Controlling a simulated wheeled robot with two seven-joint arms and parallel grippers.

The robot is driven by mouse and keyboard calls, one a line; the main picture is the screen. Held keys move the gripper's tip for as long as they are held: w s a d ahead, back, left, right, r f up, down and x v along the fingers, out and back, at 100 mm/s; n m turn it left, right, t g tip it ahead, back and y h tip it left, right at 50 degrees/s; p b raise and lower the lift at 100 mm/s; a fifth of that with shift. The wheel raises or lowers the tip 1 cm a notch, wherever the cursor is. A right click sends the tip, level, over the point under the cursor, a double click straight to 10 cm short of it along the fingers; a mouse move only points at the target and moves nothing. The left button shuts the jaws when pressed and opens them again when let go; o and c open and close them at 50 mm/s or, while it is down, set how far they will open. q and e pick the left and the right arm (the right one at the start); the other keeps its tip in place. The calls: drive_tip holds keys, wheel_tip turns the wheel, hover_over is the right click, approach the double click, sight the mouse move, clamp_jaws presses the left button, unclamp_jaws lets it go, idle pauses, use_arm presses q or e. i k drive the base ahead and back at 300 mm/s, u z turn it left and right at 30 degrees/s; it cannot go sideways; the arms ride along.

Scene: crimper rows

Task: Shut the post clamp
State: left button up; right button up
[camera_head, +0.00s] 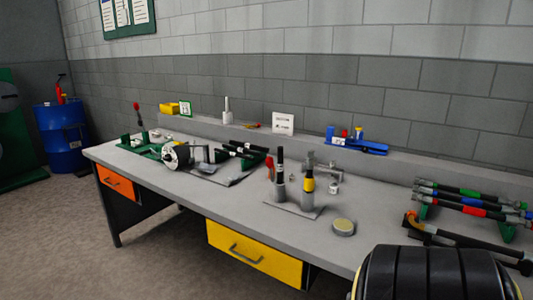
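A grey base plate (293,208) near the middle of the bench bears two upright posts. One post (280,170) has a black top; the other (308,186) is grey with a yellow band and a dark tip. A red handle (269,167) stands upright beside the black-topped post. This looks like the post clamp, but it is too small to tell whether its jaw is open or shut. Neither of my grippers is in view.
Behind the posts is a grey pipe-like fixture (322,169); in front lies a round disc (344,227). Coloured-banded tools (470,197) lie on the right. A black ribbed object (435,275) fills the lower right. Bare bench (225,202) lies left of the posts.

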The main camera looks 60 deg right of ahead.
sight(269, 161)
drive_tip(key=z, duration=1)
drive_tip(key=i, duration=1.2)
drive_tip(key=z, duration=1.15)
drive_tip(key=i, duration=0.2)
drive_tip(key=z, duration=0.25)
